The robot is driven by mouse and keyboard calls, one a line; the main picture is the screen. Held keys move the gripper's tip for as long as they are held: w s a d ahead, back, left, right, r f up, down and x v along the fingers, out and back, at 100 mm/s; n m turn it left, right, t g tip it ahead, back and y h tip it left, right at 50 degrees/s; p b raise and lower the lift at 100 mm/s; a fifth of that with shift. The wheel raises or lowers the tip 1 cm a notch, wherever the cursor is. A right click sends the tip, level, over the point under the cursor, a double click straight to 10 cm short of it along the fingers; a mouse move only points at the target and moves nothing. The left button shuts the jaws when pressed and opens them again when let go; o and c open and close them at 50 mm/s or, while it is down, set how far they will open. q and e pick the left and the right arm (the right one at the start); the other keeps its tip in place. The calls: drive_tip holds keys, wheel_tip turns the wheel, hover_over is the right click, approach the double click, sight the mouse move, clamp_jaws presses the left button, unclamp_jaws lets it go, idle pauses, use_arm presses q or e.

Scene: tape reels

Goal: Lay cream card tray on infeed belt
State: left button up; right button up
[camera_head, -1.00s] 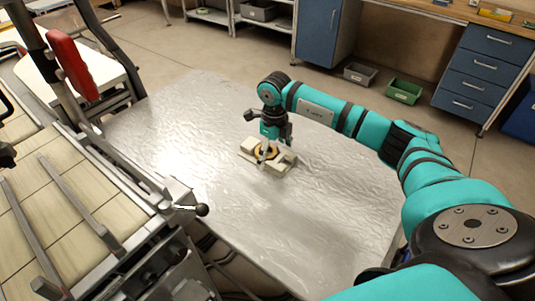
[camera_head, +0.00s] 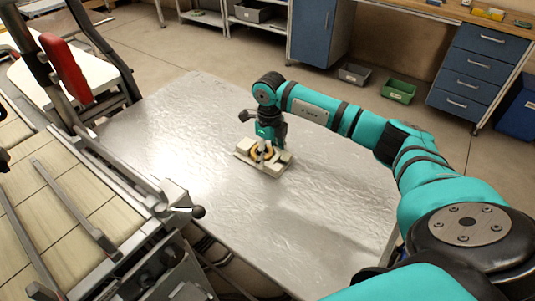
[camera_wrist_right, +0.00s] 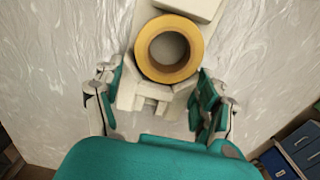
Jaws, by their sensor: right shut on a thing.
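The cream card tray (camera_head: 244,155) is at the middle of the metal table, with a yellow tape reel (camera_head: 271,153) on it. It also shows in the right wrist view (camera_wrist_right: 128,98), with the reel (camera_wrist_right: 145,62) lying flat on top. My right gripper (camera_head: 263,150) points down at the tray and is shut on it; in the wrist view its fingers (camera_wrist_right: 157,98) are on either side of the tray's near end. I cannot tell whether the tray touches the table. The infeed belt (camera_head: 75,255), with pale slats and grey rails, is at the left. My left gripper does not show.
The foil-like metal tabletop (camera_head: 310,215) is clear around the tray. A black-knobbed lever (camera_head: 198,211) sticks out from the belt's frame towards the table. A red handle (camera_head: 65,70) stands beyond the belt. Blue drawers (camera_head: 480,75) and a green bin (camera_head: 398,91) are at the back.

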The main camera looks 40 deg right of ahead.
drive_tip(key=shift+r+b, duration=0.4)
drive_tip(key=shift+r, duration=1.3)
drive_tip(key=s+a+b, duration=0.1)
drive_tip(key=s+a, duration=0.2)
drive_tip(key=s, duration=0.1)
drive_tip(key=s+a+r+b, duration=0.1)
drive_tip(key=s+a, duration=0.1)
drive_tip(key=s, duration=0.3)
drive_tip(key=s+a+b, duration=0.1)
drive_tip(key=s+a, duration=0.2)
drive_tip(key=s, duration=0.1)
drive_tip(key=shift+s+a+r, duration=0.25)
drive_tip(key=shift+a, duration=0.1)
